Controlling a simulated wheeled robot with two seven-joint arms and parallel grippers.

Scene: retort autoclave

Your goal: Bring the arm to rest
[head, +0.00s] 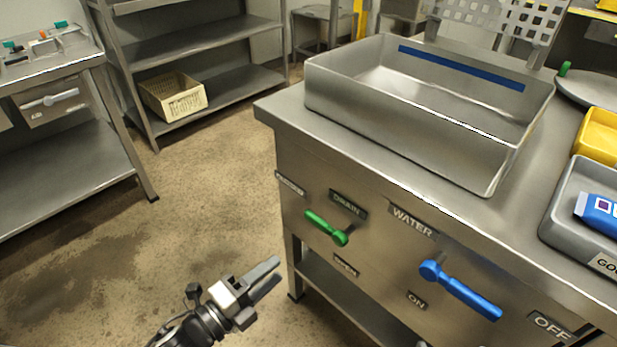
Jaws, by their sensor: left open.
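My left gripper (266,281) comes in at the bottom of the head view, over the floor. It is open and empty, with its fingers pointing up and to the right. It is left of the steel counter's front panel and apart from it in the picture. My right gripper is not in view. The green drain lever (326,228) and the blue water lever (459,290) are on the panel to the right of my left gripper.
A deep steel basin (340,92) is on the counter. A grey tray (556,222) with a blue packet (600,212) and a yellow bin (597,133) are at right. A steel shelf holds a beige basket (180,103). Floor (200,200) at left is free.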

